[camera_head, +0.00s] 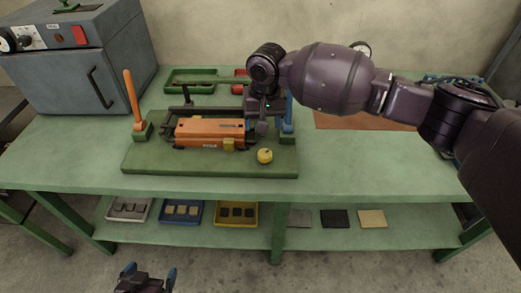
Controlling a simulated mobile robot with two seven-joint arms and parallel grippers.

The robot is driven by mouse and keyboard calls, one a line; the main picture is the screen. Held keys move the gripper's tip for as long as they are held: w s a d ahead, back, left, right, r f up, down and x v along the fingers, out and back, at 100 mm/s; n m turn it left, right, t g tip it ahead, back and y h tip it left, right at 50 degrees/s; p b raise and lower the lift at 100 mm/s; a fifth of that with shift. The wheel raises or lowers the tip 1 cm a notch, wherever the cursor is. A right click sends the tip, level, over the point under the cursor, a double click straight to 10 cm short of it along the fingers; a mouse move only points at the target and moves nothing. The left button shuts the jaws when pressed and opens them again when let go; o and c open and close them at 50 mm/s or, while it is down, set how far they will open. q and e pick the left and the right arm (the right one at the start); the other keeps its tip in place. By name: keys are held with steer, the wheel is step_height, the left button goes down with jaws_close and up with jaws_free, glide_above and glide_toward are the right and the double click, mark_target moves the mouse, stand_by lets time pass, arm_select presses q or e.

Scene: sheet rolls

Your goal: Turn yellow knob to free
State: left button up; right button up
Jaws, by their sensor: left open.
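The yellow knob (264,156) sits on the right front part of the green base plate (200,170), in front of the machine with the orange body (210,132). My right gripper (262,122) points down behind the knob, close to the right end of the orange body, and is apart from the knob. Its fingers are small and partly hidden, so I cannot tell whether they are open. My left gripper (148,277) is open and empty at the bottom edge, in front of the table and well away from the knob.
An orange lever (132,97) stands upright at the left and a blue one (289,112) at the right. A grey oven-like box (85,70) fills the back left of the green table (370,170). Trays (180,212) lie on the lower shelf. The table's right front is clear.

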mark_target(265, 153)
steer(key=shift+m+g+h, duration=0.3)
steer(key=shift+m, duration=0.5)
steer(key=f, duration=0.3)
steer(key=f+b, duration=0.1)
steer(key=f, duration=0.2)
steer(key=s+f+b, duration=0.1)
steer(key=f, duration=0.2)
steer(key=shift+d+f, duration=0.25)
steer(key=shift+d, duration=0.1)
arm_select(q)
steer(key=shift+w+d+f, duration=0.1)
steer(key=shift+w+f, duration=0.3)
arm_select(e)
steer(key=shift+f, duration=0.55)
